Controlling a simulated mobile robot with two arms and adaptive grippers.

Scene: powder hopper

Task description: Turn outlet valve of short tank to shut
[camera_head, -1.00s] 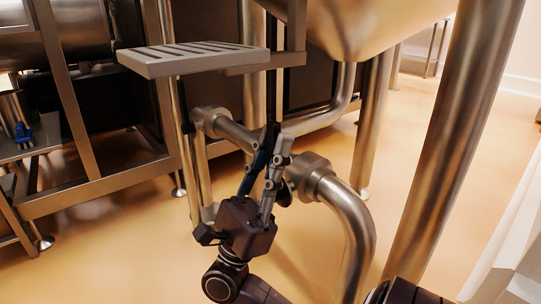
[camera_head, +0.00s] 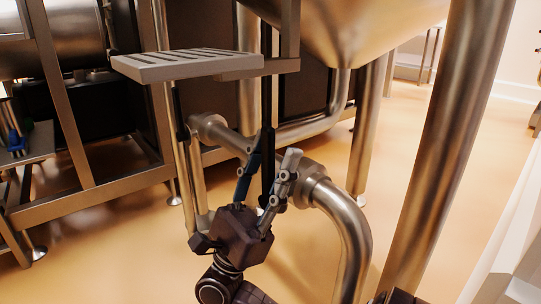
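A steel tank with a conical bottom (camera_head: 375,28) is at the top right, with its outlet pipe (camera_head: 340,98) curving down and left. A horizontal pipe (camera_head: 228,138) runs behind my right gripper to a collar and a bent pipe (camera_head: 352,230). My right gripper (camera_head: 273,160) is in front of this pipe, its two fingers pointing up and spread apart, one bluish and one grey. A dark upright bar shows between the fingers, and I cannot tell whether it is the valve handle. The valve itself is mostly hidden behind the gripper.
A grey slatted step (camera_head: 185,66) hangs above and left of the gripper. A thick steel leg (camera_head: 440,150) stands at the right. A steel frame (camera_head: 75,120) with a blue-handled fitting (camera_head: 17,142) is at the left. Open floor (camera_head: 110,250) lies at lower left.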

